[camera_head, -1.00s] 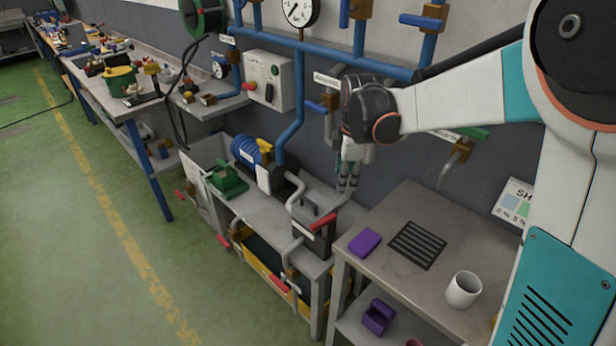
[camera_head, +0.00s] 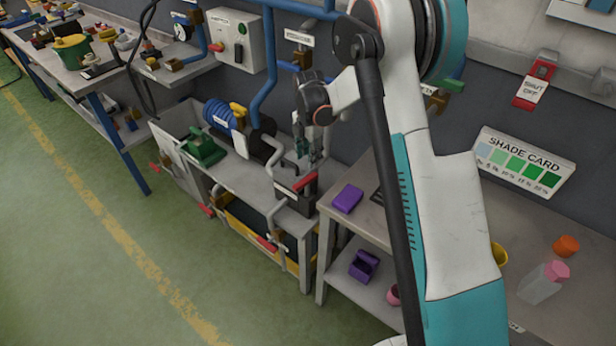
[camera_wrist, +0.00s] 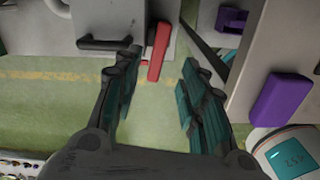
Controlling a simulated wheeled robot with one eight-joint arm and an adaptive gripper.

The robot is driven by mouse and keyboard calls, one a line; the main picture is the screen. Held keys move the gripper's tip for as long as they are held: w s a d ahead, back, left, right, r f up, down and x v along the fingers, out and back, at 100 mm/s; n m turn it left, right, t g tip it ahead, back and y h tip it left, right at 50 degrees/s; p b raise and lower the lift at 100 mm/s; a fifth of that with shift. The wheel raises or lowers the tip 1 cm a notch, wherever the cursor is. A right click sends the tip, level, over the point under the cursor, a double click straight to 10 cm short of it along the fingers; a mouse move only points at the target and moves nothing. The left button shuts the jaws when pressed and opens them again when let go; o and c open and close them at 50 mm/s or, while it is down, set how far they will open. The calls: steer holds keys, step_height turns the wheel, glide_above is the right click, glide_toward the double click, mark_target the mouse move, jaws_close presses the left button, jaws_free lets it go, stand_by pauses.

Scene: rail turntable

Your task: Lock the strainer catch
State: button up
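The strainer box (camera_head: 293,199) is a dark box on the low bench, with a red lever (camera_head: 305,182) on top, which I take to be its catch. In the wrist view the box (camera_wrist: 105,18) is at the top, with a black bar handle (camera_wrist: 104,44) and the red lever (camera_wrist: 158,52) pointing down toward me. My gripper (camera_head: 308,156) is above the box. In the wrist view its fingers (camera_wrist: 160,68) are spread and empty, with the lever's end between and beyond them. The lever's contact with the box is too small to judge.
A steel table (camera_head: 341,221) stands right of the box, with a purple block (camera_head: 347,199) on it. A blue motor (camera_head: 226,116) and a green part (camera_head: 205,148) sit left of the box. Grey pipes (camera_head: 271,172) run close by. The green floor (camera_head: 80,250) is open at the left.

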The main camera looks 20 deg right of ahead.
mark_target(308, 178)
step_height(308, 178, down, 10)
steer(key=shift+r+b, duration=0.1)
steer(key=shift+b, duration=0.9)
jaws_close()
